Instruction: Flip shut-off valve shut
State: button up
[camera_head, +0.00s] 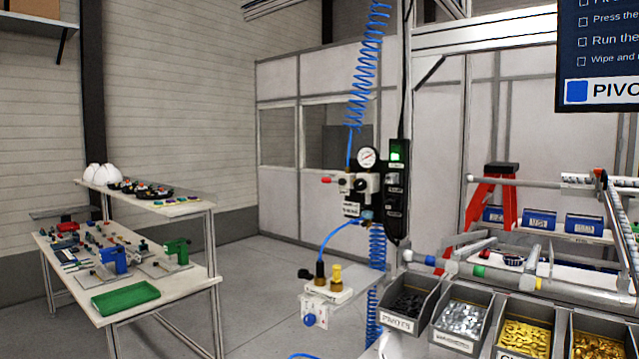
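An air-line unit with a round pressure gauge (367,157) hangs on the upright post near the middle of the head view. A small red-tipped part (327,181), which looks like the shut-off valve's lever, sticks out to the left of the unit, roughly level. A black knob (362,184) sits to its right. The valve is small here, so its exact setting cannot be read. A blue coiled hose (362,75) comes down to the unit from above. My gripper is not in view.
A black switch box with a green light (397,156) is right of the gauge. Below stands a white block with a blue knob (309,320). Parts bins (409,308) fill the lower right. A workbench with a green tray (125,297) is at left; open floor lies between.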

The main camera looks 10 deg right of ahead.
aim_at(325, 180)
jog(key=k, duration=0.5)
jog(key=u, duration=1.4)
jog(key=i, duration=2.75)
jog(key=z, duration=2.9)
